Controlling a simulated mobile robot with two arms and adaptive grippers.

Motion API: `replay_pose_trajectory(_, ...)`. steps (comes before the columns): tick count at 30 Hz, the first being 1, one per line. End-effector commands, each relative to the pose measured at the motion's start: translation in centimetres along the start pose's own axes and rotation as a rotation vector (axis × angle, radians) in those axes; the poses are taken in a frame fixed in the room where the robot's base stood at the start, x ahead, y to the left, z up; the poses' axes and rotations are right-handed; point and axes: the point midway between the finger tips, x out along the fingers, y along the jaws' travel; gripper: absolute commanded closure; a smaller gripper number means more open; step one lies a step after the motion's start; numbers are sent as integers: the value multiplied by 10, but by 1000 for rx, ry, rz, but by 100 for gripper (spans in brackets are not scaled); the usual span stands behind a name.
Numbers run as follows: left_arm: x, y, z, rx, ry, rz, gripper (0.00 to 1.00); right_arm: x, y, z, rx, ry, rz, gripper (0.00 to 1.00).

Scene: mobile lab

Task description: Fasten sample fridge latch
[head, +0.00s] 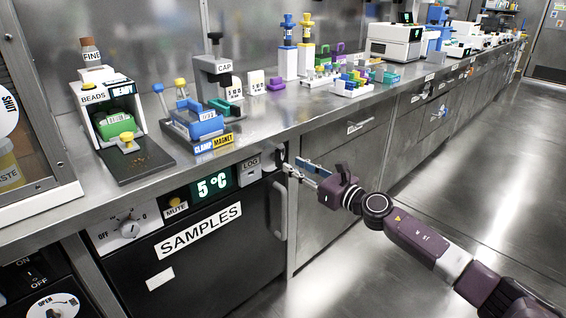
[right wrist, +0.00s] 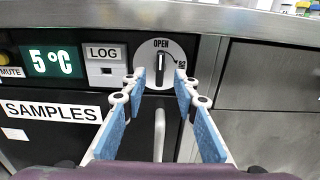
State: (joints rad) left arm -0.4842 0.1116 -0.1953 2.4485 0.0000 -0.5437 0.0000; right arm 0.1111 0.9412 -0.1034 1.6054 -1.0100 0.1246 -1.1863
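The sample fridge (head: 215,262) is a black-doored unit under the counter with a SAMPLES label, and its door looks closed. Its latch (right wrist: 160,68) is a dark upright knob on a round pale plate, standing under the word OPEN, with a curved arrow to its right. In the head view the latch (head: 281,156) is small and partly covered by my gripper. My right gripper (right wrist: 160,84) is open and empty, with its blue-padded fingers either side of the knob's line and apart from it. It also shows in the head view (head: 291,166). My left gripper is out of view.
A vertical door handle (right wrist: 159,134) hangs below the latch. The LOG panel (right wrist: 105,60) and 5 °C display (right wrist: 52,60) are to its left. The counter edge (right wrist: 240,18) overhangs above. A plain cabinet (head: 335,200) stands right of the fridge, with open floor (head: 470,190) beyond.

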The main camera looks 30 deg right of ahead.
Motion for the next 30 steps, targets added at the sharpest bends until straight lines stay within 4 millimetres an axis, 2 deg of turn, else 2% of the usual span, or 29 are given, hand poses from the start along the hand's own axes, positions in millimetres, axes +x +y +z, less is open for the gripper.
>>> replay_pose_trajectory(6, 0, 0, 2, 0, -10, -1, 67, 29, 0, 2, 3, -3, -2, 72)
replay_pose_trajectory(13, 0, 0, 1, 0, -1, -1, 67, 52, -1, 0, 4, -1, -2, 72)
replay_pose_trajectory(18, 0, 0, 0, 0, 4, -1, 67, 59, 0, 0, 4, 0, -1, 72)
replay_pose_trajectory(26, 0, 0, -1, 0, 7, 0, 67, 60, 0, -1, 4, 1, -1, 72)
replay_pose_trajectory(30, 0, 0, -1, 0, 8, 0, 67, 60, 0, -1, 4, 1, -1, 85)
